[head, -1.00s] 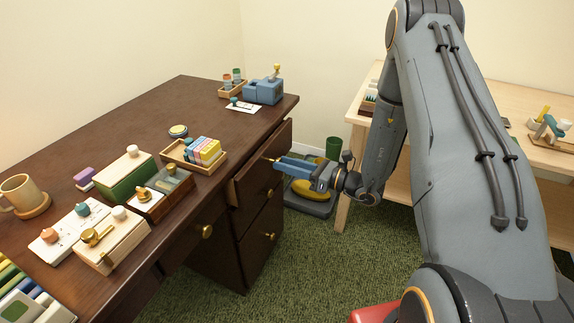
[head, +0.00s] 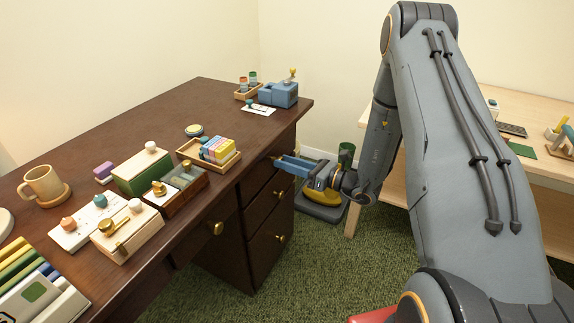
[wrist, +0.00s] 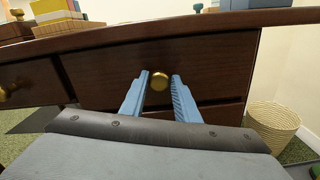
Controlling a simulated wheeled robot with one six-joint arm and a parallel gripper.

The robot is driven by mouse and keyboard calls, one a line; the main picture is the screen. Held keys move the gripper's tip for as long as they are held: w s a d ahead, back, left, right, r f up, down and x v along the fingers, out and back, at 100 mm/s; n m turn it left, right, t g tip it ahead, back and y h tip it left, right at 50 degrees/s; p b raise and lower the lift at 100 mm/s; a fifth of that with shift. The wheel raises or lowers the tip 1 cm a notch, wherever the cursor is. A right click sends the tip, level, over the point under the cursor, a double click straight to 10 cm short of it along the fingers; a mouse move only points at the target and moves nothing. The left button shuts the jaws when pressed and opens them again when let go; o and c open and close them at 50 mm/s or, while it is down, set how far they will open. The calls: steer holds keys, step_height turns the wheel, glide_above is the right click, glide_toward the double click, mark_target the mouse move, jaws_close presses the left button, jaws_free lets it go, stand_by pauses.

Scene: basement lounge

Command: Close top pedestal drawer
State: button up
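The dark wood top pedestal drawer (head: 256,181) is at the right end of the desk in the head view. Its front looks about flush with the pedestal; a small remaining gap cannot be ruled out. In the wrist view the drawer front (wrist: 215,62) fills the middle, just under the desk top. Its round brass knob (wrist: 159,81) shows between my blue fingers. My gripper (head: 279,163) is at this front, with fingers apart and the knob between them in the wrist view (wrist: 160,75). Whether the fingertips touch the front cannot be told.
Two lower drawers with brass knobs (head: 279,193) (head: 281,238) look shut. The desk top (head: 130,125) holds boxes, a mug and a blue sharpener-like block (head: 278,95). A wicker basket (wrist: 272,122) stands right of the pedestal. Green carpet (head: 325,265) is clear in front.

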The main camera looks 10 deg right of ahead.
steer(key=o, duration=0.3)
steer(key=shift+a, duration=0.15)
steer(key=v, duration=0.8)
steer(key=shift+w, duration=0.1)
